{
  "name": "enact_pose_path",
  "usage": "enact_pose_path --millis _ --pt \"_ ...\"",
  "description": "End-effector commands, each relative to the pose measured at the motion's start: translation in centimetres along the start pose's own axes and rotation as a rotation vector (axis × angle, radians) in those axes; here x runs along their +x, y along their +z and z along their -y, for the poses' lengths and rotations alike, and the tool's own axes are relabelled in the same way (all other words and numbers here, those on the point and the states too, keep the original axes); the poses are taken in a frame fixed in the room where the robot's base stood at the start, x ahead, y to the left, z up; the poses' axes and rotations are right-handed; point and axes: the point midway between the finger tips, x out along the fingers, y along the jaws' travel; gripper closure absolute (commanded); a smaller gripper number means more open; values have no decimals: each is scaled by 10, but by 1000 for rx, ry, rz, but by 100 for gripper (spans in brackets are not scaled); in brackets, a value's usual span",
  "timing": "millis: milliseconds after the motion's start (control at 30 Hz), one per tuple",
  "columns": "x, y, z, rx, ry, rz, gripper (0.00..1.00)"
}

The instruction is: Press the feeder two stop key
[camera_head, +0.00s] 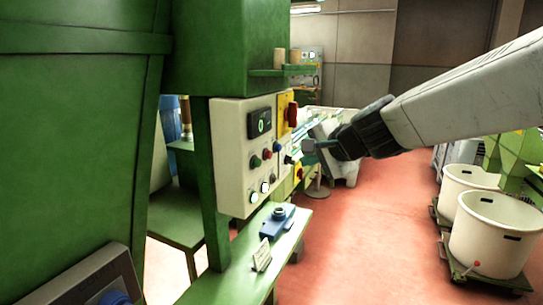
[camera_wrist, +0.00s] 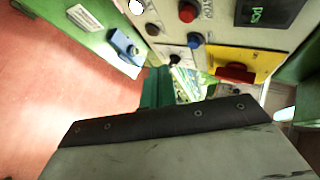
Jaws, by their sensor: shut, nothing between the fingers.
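The cream control panel (camera_head: 232,150) hangs on the green machine. It carries a green button (camera_head: 255,161), a red button (camera_head: 267,154) and a blue button (camera_head: 276,147) in a row under a small display (camera_head: 260,123). Two white lit buttons (camera_head: 265,187) sit lower. The labels are too small to tell which key is feeder two stop. The red button (camera_wrist: 187,13) and blue button (camera_wrist: 195,40) also show in the wrist view. My gripper (camera_head: 304,147) is shut and empty, in front of the panel's right side; whether it touches anything is unclear.
A yellow plate with a red switch handle (camera_head: 292,113) is at the panel's upper right. Below, a green shelf (camera_head: 290,240) holds a blue device (camera_head: 278,220) and a small card (camera_head: 262,255). White tubs (camera_head: 490,235) stand at right; red floor between is clear.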

Motion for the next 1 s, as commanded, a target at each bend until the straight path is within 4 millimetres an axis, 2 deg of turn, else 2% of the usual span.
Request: enact_pose_path --millis 200,400,1000 --pt "23 18 16 -4 0 3 100" --pt "36 27 26 -2 1 2 100" --pt "40 30 29 -1 0 0 100"
